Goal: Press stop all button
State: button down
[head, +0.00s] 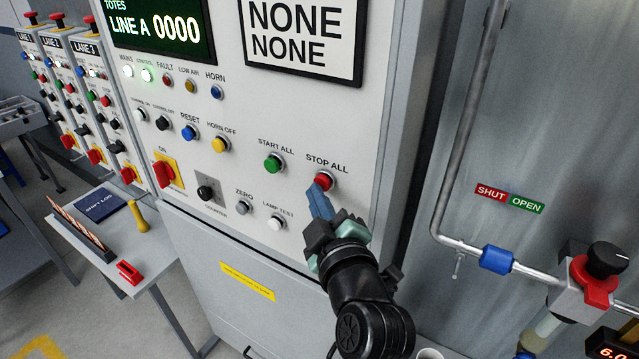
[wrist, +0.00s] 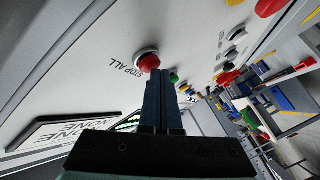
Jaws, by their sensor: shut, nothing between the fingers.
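The red STOP ALL button (head: 324,180) is at the right of the lower button rows on the grey control panel (head: 330,130), under its label. It also shows in the wrist view (wrist: 148,62), just beyond my fingertips. My gripper (head: 317,192) is shut and empty, its blue fingers pointing up at the panel just below the red button. In the wrist view the closed fingertips (wrist: 160,82) overlap the button's lower edge. I cannot tell whether they touch it.
The green START ALL button (head: 273,163) is left of the red one. ZERO (head: 244,206) and LAMP TEST (head: 276,223) buttons sit lower left. A pipe with a valve (head: 590,275) is at the right. A side shelf (head: 110,250) holds small items.

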jog(key=shift+s+a, duration=0.45)
jog(key=shift+s, duration=0.2)
jog(key=s+a, duration=0.1)
jog(key=s, duration=0.1)
jog(key=s+a, duration=0.2)
jog(key=shift+p, duration=0.4)
dwell(0.5)
